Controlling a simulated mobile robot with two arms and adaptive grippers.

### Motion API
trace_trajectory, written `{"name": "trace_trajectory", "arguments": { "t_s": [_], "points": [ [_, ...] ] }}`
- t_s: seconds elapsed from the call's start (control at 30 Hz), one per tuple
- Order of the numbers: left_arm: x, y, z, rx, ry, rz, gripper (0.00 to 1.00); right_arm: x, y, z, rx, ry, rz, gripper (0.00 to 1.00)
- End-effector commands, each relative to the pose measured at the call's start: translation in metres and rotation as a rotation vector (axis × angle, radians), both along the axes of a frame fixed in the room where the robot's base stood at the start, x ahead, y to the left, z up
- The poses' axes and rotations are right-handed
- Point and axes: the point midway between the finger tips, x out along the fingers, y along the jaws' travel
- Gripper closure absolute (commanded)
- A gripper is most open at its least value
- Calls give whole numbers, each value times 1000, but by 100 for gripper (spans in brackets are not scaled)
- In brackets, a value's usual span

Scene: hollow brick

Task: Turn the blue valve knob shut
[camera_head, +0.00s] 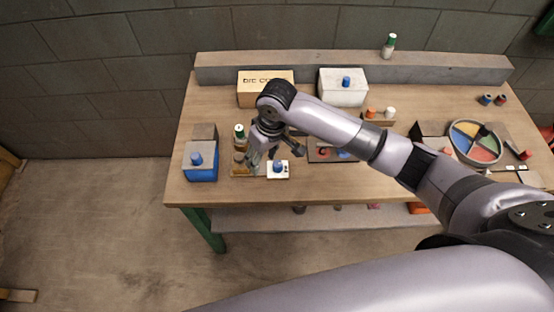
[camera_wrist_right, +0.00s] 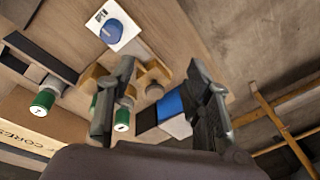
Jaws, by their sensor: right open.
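A blue knob (camera_head: 278,167) sits on a small white plate (camera_head: 285,175) near the table's front edge. The knob also shows in the right wrist view (camera_wrist_right: 111,32), near the top left, with a dark marking beside it on the plate. My right gripper (camera_head: 273,155) is open above the table, close to the white plate. In the right wrist view its spread fingers (camera_wrist_right: 160,72) have nothing held between them, and the knob lies outside them, to the upper left. Whether a finger touches the plate cannot be told. My left gripper is not in view.
A blue box with a knob (camera_head: 200,172) stands left of the gripper. A green-capped bottle (camera_head: 239,131) stands close behind it. A cardboard box (camera_head: 262,92) and a white box with a blue knob (camera_head: 343,93) stand farther back. A coloured round tray (camera_head: 475,142) is at the right.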

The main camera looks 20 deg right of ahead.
Motion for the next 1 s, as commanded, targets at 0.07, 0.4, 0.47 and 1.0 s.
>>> {"name": "trace_trajectory", "arguments": {
  "t_s": [0.07, 0.4, 0.47, 1.0],
  "points": [
    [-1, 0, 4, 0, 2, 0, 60, 15, -18, 24, -55, 14, -20, 54],
    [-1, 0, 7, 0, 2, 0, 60, 30, -53, 61, -154, 71, -91, 54],
    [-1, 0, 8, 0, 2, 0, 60, 30, -53, 57, -155, 74, -92, 54],
    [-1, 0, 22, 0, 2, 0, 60, 30, -53, -50, -156, 73, -92, 54]
  ]
}}
